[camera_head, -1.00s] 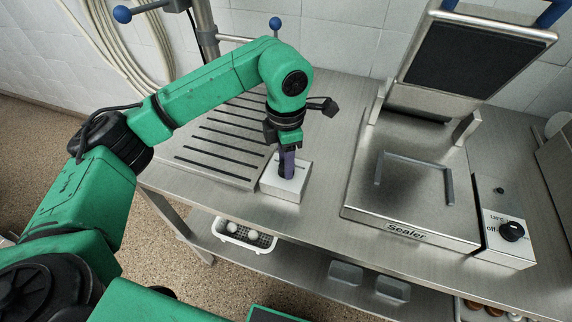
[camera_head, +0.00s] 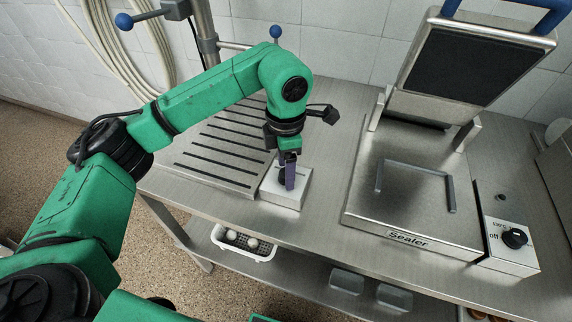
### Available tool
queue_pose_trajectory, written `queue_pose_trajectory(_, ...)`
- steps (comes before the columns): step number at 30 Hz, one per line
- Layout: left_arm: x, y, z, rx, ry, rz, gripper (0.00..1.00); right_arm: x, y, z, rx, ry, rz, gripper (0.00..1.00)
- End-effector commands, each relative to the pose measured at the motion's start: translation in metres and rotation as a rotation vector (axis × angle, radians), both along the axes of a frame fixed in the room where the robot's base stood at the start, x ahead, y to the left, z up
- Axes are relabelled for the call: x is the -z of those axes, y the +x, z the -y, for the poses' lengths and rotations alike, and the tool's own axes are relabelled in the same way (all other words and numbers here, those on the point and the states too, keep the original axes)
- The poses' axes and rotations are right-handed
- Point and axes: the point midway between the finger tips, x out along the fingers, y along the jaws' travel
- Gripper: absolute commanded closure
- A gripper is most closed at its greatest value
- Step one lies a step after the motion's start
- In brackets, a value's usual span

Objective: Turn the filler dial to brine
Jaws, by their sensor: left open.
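The filler's small pale box (camera_head: 288,198) stands at the front edge of the steel table, at the right end of the slotted drain plate. A dark knob, which I take for the filler dial (camera_head: 282,177), shows partly on top of the box. My left gripper (camera_head: 287,182) points down at it, with its purple fingers right at the knob. The jaws are open. The fingers hide most of the dial, so its pointer, its labels and any contact cannot be made out. My right gripper is not in view.
The slotted drain plate (camera_head: 222,150) lies left of the box. A sealer (camera_head: 408,239) with a raised lid stands to the right, with its own black dial (camera_head: 514,238). A white perforated basket (camera_head: 242,243) sits on the lower shelf. Bare table lies between box and sealer.

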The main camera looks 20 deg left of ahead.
Motion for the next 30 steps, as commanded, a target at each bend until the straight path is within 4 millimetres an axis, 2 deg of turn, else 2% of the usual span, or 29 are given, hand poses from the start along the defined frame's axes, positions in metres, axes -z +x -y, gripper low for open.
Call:
queue_pose_trajectory(5,-0.01,0.001,0.0,0.0,-0.001,0.002,0.28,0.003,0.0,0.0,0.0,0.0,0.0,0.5)
queue_pose_trajectory(8,-0.029,0.0,0.001,0.001,-0.002,0.003,0.28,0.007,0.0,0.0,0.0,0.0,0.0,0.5)
queue_pose_trajectory(11,-0.057,0.001,0.001,0.0,-0.002,0.005,0.28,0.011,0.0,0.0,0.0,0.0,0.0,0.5)
queue_pose_trajectory(15,-0.104,0.001,0.0,-0.001,0.001,0.008,0.28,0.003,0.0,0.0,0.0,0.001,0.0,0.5)
queue_pose_trajectory(19,-0.133,0.0,0.0,-0.001,0.001,0.004,0.28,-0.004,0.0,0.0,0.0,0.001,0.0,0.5)
queue_pose_trajectory(23,-0.145,0.0,0.0,-0.001,0.0,0.002,0.28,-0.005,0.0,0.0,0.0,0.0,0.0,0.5)
queue_pose_trajectory(30,-0.146,0.0,0.0,0.0,-0.001,0.0,0.28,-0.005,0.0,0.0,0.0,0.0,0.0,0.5)
